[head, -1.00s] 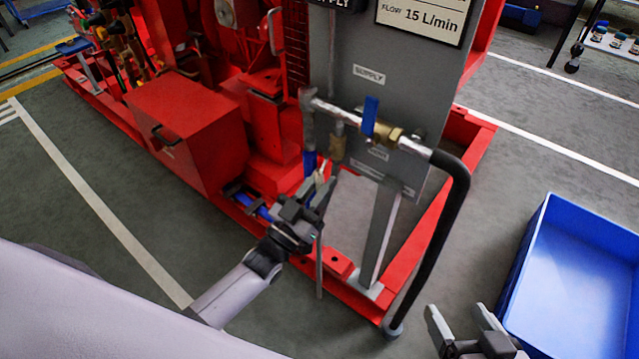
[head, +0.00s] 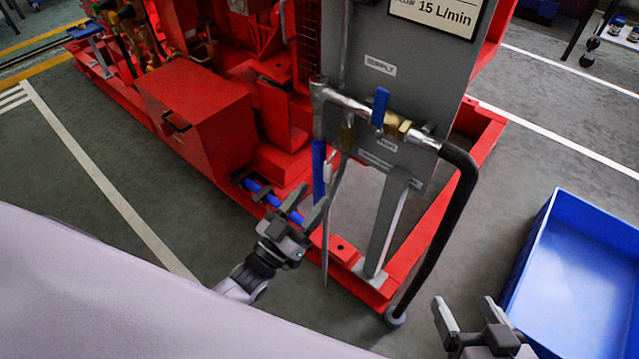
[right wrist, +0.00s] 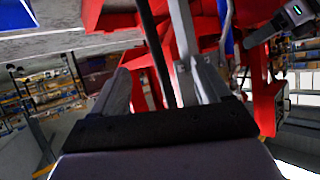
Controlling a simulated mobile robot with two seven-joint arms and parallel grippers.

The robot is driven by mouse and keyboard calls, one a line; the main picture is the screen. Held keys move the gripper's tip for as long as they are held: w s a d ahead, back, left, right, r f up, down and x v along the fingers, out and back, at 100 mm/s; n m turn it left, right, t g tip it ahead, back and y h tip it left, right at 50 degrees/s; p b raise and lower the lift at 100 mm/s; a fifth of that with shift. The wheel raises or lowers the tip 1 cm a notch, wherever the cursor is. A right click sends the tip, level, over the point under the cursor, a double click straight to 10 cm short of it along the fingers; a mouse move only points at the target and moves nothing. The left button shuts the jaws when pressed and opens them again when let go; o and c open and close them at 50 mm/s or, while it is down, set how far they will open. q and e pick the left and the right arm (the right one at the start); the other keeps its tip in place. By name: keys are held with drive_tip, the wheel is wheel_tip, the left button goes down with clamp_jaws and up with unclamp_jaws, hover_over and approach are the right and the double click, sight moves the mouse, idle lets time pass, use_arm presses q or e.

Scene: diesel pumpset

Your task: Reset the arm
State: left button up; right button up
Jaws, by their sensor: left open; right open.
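My left gripper (head: 308,205) is open in the head view, in front of the red frame's near rail. My right gripper (head: 464,306) is open and empty at the lower right, next to the blue crate. In the right wrist view its two fingers (right wrist: 160,92) stand apart with nothing between them. My left gripper also shows at the top right of that view (right wrist: 290,18).
The red pumpset frame (head: 340,247) carries a grey panel with a blue-handled valve (head: 381,105) and a black hose (head: 462,205). A blue crate (head: 575,290) stands at the right. Grey floor (head: 90,240) lies clear at the left.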

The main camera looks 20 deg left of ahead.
use_arm(q)
drive_tip(key=shift+s+a+f, duration=0.1)
drive_tip(key=shift+s, duration=0.15)
use_arm(e)
drive_tip(key=shift+s+d+f, duration=0.15)
drive_tip(key=shift+f, duration=0.05)
use_arm(q)
drive_tip(key=s+a+r+g+y+p, duration=0.1)
drive_tip(key=s+r+g+p, duration=0.4)
drive_tip(key=p, duration=0.8)
drive_tip(key=s+a+r+n+g+y+p, duration=0.1)
drive_tip(key=s+r+g+y+p, duration=0.3)
drive_tip(key=s+r+p, duration=0.7)
drive_tip(key=shift+a+r+g+p, duration=0.15)
drive_tip(key=shift+a+g+p, duration=0.2)
drive_tip(key=shift+g+p, duration=0.65)
use_arm(e)
drive_tip(key=s+d+r+h, duration=0.1)
drive_tip(key=d+r, duration=0.2)
drive_tip(key=r, duration=0.4)
drive_tip(key=s+d+r+m+g+h, duration=0.1)
drive_tip(key=s+d+r, duration=0.1)
drive_tip(key=r, duration=0.5)
drive_tip(key=shift+s+d+r+h, duration=0.2)
drive_tip(key=shift+d+h, duration=0.1)
drive_tip(key=shift+d, duration=0.5)
